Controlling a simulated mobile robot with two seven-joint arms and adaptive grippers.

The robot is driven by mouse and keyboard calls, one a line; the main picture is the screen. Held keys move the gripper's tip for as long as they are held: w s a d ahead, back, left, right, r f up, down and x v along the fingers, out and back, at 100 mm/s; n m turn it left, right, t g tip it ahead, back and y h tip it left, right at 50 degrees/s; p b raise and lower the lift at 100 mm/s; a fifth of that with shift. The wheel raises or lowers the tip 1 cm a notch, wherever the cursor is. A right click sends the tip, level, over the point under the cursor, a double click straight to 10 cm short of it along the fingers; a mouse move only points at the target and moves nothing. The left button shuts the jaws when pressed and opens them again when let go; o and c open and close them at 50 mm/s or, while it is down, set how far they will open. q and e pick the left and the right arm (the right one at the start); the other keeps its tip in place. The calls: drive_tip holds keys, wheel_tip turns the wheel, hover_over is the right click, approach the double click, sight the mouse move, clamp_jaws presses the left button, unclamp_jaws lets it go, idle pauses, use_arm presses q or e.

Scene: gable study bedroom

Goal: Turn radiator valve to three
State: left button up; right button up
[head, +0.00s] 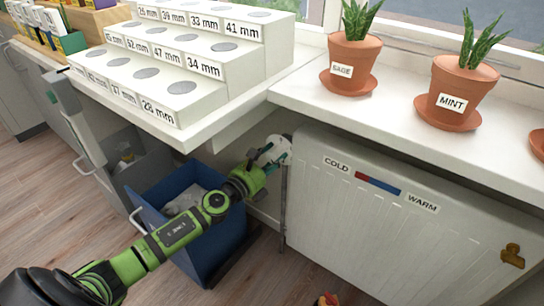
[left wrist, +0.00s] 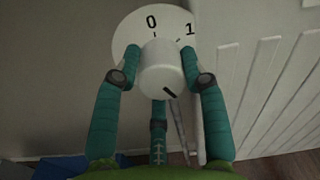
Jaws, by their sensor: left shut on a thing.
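The white radiator valve knob (left wrist: 160,72) is in the left wrist view, in front of a white dial (left wrist: 184,22). The numbers 0 and 1 show at the top of the dial; its other numbers are hidden. A short black mark on the knob face lies toward its lower right. My left gripper (left wrist: 160,60) is shut on the knob, one teal finger on each side. In the head view my left gripper (head: 273,157) reaches the valve at the left end of the white radiator (head: 350,225). My right gripper is in neither view.
A COLD–WARM strip (head: 378,183) is on the radiator. The sill (head: 400,97) above bears a SAGE pot (head: 352,58) and a MINT pot (head: 461,85). A blue bin (head: 222,250) stands below my left arm.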

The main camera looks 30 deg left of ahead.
use_arm(q)
drive_tip(key=shift+w+a+r+m, duration=0.15)
drive_tip(key=shift+r+m, duration=0.35)
drive_tip(key=shift+m, duration=0.5)
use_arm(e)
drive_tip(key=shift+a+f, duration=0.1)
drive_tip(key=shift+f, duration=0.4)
use_arm(q)
drive_tip(key=o, duration=1.1)
drive_tip(key=shift+f, duration=0.1)
drive_tip(key=shift+f, duration=0.15)
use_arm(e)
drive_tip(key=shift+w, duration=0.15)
use_arm(q)
drive_tip(key=shift+s, duration=0.25)
drive_tip(key=s, duration=0.3)
drive_tip(key=s+a, duration=0.1)
drive_tip(key=s, duration=0.7)
drive_tip(key=shift+s+a, duration=0.25)
drive_tip(key=shift+a, duration=0.05)
